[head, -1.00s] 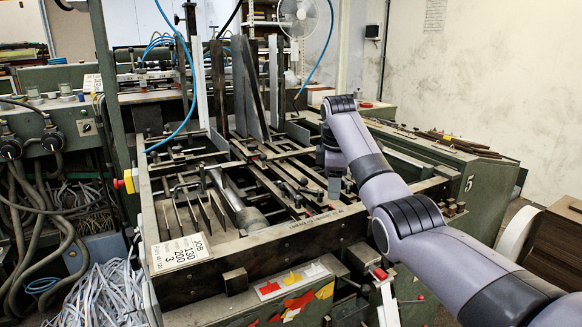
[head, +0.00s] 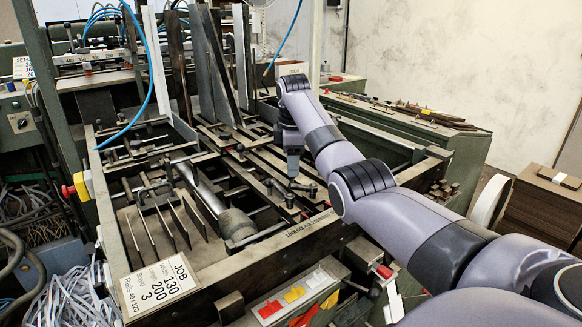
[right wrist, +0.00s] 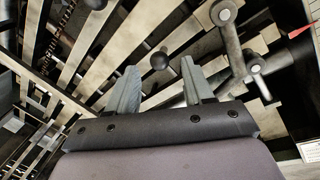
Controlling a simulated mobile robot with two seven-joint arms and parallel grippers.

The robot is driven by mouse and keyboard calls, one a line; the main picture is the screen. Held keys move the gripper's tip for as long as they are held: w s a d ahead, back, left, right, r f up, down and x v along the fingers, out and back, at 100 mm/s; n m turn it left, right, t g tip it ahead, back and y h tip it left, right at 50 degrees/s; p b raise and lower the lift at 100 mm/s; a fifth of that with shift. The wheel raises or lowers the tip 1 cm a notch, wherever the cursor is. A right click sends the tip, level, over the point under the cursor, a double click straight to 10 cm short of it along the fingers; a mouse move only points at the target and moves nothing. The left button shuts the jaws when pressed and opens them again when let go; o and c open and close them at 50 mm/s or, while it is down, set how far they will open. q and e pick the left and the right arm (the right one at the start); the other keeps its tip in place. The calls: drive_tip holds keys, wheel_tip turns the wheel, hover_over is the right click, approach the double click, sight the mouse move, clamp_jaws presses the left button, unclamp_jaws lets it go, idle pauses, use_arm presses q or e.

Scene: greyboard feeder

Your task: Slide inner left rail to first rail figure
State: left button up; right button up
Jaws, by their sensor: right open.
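The feeder (head: 275,262) is a dark metal frame holding several long flat rails (head: 262,166) that run away from me. I cannot tell which rail is the inner left one. My right gripper (head: 293,172) points down over the rails at the right middle of the frame. In the right wrist view, its two grey fingers (right wrist: 160,88) are apart with nothing between them. A round black knob (right wrist: 159,61) shows just past and between the fingertips, not gripped. The job card (head: 158,285) at the front left corner reads JOB, 130, 200, 3. My left gripper is out of view.
Upright metal plates (head: 215,65) stand at the back of the feeder. Clamp handles with round knobs (right wrist: 228,15) stick up close to my right fingers. A yellow and red switch (head: 84,186) is on the left side. A green cabinet (head: 455,170) stands to the right.

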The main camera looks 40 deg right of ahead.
drive_tip(key=shift+w+d+f, duration=0.1)
drive_tip(key=shift+w+f, duration=0.05)
drive_tip(key=shift+f, duration=0.6)
drive_tip(key=shift+w+d+f, duration=0.1)
drive_tip(key=shift+f, duration=0.6)
clamp_jaws()
drive_tip(key=shift+d, duration=0.65)
drive_tip(key=shift+r, duration=0.1)
unclamp_jaws()
drive_tip(key=shift+s+d, duration=0.1)
drive_tip(key=shift+d, duration=0.05)
